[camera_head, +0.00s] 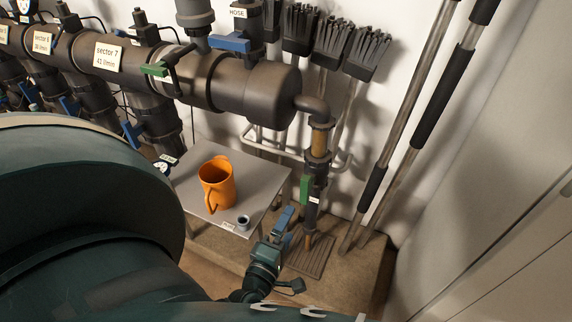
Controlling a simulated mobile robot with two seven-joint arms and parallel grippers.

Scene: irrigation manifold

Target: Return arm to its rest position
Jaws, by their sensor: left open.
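My left arm fills the left and bottom of the head view with large dark green links. Its wrist comes up at the bottom centre, and my left gripper (283,224) lies just right of the small grey table's front corner. The gripper is open, with nothing seen between its fingers. It appears apart from the orange jug (217,184), which stands upright on the table. My right gripper is not in view.
The grey table (255,170) also bears a small dark ring-shaped part (243,222). Behind runs the brown manifold (215,80) with blue and green valve handles. A vertical pipe (319,140) with a green handle stands close right of my gripper. Brushes (335,45) and poles (430,100) lean at the wall.

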